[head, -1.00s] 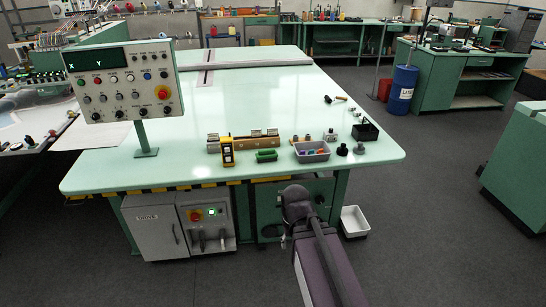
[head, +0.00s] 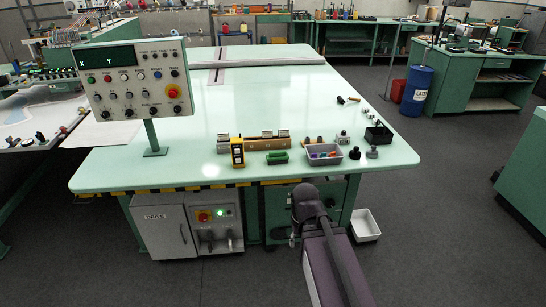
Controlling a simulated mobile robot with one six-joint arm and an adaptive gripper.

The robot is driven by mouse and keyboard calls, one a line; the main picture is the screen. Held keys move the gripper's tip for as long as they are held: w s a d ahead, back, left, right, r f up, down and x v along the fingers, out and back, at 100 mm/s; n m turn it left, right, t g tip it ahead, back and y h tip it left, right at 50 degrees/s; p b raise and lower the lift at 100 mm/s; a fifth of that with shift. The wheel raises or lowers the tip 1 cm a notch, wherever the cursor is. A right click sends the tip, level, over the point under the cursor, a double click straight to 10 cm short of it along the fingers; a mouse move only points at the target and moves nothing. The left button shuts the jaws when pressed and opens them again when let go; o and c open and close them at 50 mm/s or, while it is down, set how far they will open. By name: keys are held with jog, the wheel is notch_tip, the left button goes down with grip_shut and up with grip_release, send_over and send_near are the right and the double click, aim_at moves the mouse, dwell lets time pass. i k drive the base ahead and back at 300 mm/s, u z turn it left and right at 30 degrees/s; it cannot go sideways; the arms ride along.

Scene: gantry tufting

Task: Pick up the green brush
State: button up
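The green brush (head: 277,157) is a small green block-like item lying near the front edge of the large pale green table (head: 240,105). It sits between a yellow handheld device (head: 237,152) on its left and a grey bin (head: 324,154) on its right, in front of a brown bar with metal ends (head: 267,141). My arm rises from the bottom of the head view, in front of the table and below the brush. I cannot make out my gripper's fingers; they are not in view.
A control panel on a post (head: 135,80) stands at the table's left. Dark knobs (head: 372,152) and a black basket (head: 378,134) lie right of the bin. A white tray (head: 365,226) is on the floor. The table's middle is clear.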

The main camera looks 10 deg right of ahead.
aim_at(279, 157)
jog(key=i, duration=0.9)
jog(key=z, duration=0.05)
